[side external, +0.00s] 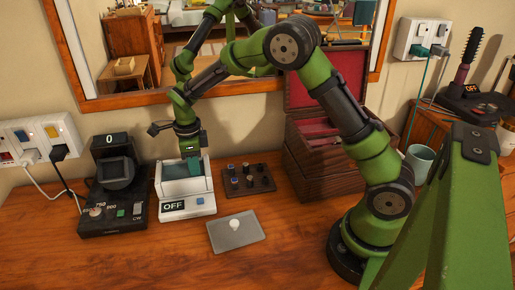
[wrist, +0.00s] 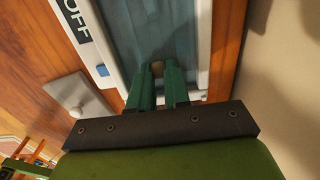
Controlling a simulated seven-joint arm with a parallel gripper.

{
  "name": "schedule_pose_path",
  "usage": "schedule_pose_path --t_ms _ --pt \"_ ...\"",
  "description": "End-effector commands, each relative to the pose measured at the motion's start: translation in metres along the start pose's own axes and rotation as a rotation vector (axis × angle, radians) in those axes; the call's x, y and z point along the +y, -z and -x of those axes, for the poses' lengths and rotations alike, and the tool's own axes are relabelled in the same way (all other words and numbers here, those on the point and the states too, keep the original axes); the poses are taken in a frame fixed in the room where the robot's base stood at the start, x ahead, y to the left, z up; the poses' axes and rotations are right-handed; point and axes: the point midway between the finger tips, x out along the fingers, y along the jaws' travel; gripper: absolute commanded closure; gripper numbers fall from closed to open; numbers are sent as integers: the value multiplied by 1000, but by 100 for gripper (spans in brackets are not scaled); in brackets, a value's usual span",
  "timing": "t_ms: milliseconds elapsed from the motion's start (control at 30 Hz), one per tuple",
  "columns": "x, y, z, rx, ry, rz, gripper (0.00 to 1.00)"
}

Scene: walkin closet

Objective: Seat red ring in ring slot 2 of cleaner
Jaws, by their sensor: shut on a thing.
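The cleaner (side external: 204,206) is a white box with a blue-grey basin and an OFF display, on the table left of centre. In the wrist view its white rim (wrist: 204,50), blue button and dark basin show ahead of the fingers. My gripper (side external: 193,170) points down over the basin, its green fingertips at or inside the opening. In the wrist view my gripper (wrist: 158,75) is shut on a small brownish thing between the tips, taken as the red ring (wrist: 157,68); its colour is unclear. The ring slots cannot be made out, nor whether the ring touches one.
A dark board (side external: 262,184) with several small ring pegs stands right of the cleaner. A grey tray (side external: 222,240) with a small white thing lies in front. A black device (side external: 112,212) stands close left. A wooden jewellery box (side external: 325,172) stands at right.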

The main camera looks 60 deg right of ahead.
Motion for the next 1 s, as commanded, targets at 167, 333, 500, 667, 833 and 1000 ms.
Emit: schedule_pose_path --t_ms 167,333,500,667,833,1000 --pt "0 0 -1 0 0 0 100" --pt "0 0 -3 0 0 0 100" --pt "0 0 -5 0 0 -1 100" --pt "0 0 -7 0 -1 -1 100" --pt "0 0 -8 0 0 -1 68" --pt "0 0 -8 0 0 -1 54"
